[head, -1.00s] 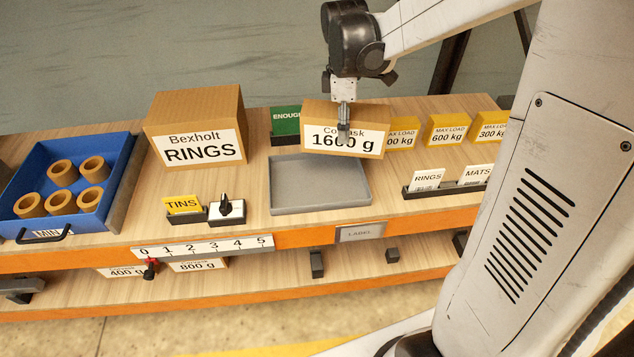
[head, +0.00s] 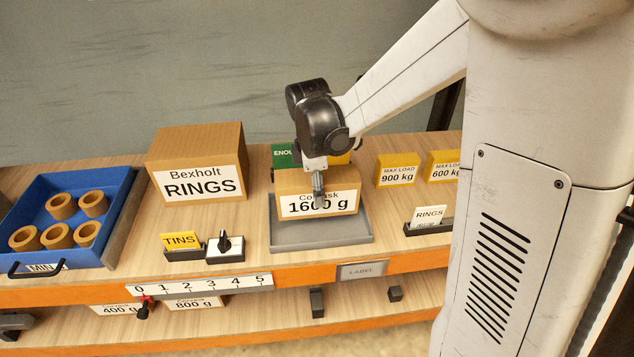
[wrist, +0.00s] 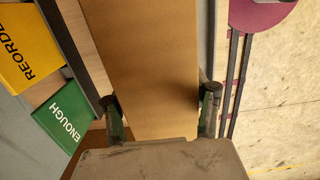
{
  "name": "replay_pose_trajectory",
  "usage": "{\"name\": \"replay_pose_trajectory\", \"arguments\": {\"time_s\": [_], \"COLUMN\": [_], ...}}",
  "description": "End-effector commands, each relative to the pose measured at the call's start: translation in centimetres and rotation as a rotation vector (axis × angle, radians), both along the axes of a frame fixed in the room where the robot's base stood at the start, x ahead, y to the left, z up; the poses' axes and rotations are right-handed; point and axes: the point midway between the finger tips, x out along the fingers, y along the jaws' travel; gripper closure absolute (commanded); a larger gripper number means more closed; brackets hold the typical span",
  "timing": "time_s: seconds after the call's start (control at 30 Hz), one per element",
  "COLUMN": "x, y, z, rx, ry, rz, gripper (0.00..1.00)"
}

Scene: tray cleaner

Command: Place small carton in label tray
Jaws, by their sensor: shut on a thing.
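The small carton (head: 292,206) is brown with a white label reading 1600 g. My gripper (head: 318,188) is shut on it from above, and in the wrist view its two fingers (wrist: 160,112) press on opposite sides of the carton's brown top (wrist: 150,60). The label tray (head: 330,242) is a shallow grey tray behind the LABEL plate (head: 362,270). The carton is over the tray's back part, upright, with the tray's front floor bare. I cannot tell whether the carton's bottom touches the tray.
A large Bexholt RINGS box (head: 205,160) and a blue bin with several rings (head: 120,225) stand left. A TINS card (head: 180,241) and a black switch (head: 225,244) are left of the tray. The green ENOUGH card (head: 283,154) is behind; yellow blocks (head: 398,168) stand right.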

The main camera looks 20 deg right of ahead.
Motion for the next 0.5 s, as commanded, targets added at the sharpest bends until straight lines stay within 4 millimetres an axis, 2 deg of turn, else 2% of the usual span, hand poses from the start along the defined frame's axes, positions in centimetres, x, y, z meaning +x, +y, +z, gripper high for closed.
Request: {"name": "replay_pose_trajectory", "arguments": {"time_s": [0.17, 0.4, 0.5], "x": [0.0, 0.0, 0.0], "y": [0.0, 0.0, 0.0], "z": [-0.8, -3.5, -4.1], "rx": [0.000, 0.000, 0.000], "ry": [0.000, 0.000, 0.000], "rz": [0.000, -0.001, -0.001], "gripper": [1.00, 1.00, 1.00]}}
